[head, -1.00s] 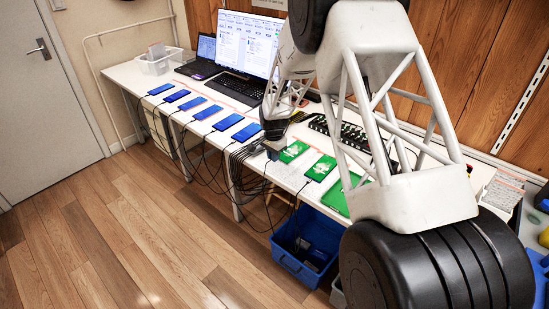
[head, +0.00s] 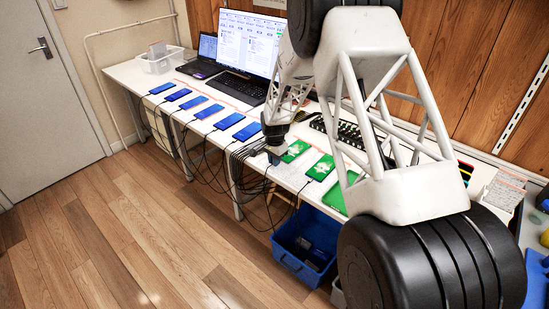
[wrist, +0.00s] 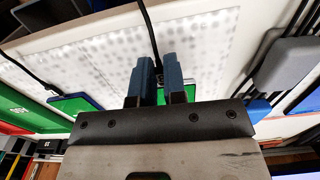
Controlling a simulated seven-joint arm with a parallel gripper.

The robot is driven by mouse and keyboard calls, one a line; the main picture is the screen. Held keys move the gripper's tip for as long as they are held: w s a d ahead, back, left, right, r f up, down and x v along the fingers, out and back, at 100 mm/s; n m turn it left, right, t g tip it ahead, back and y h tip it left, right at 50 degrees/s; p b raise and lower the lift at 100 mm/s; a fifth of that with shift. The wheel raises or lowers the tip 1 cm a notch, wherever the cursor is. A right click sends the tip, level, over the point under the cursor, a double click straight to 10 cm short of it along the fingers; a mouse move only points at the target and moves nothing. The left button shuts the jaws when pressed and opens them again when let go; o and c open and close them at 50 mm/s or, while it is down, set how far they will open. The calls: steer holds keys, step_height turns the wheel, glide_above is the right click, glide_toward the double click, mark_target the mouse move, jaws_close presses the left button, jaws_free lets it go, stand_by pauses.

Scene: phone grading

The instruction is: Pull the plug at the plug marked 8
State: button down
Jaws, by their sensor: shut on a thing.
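In the wrist view the two blue fingers of my gripper (wrist: 156,80) are shut on a dark cable plug (wrist: 158,77). A black cable (wrist: 149,32) runs away from it. A green-screened phone (wrist: 161,97) lies just behind the plug, partly hidden by my fingers; I cannot tell whether the plug is still seated in it. No number 8 is readable.
A row of several blue-screened phones (head: 208,111) with cables runs left along the white table (head: 122,72). Another green phone (head: 321,167) lies to the right. Dark cables hang over the front edge. A blue crate (head: 290,263) stands on the floor below.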

steer(key=shift+f, duration=0.6)
steer(key=c, duration=1.1)
jaws_free()
steer(key=shift+r, duration=0.15)
steer(key=shift+r, duration=2.8)
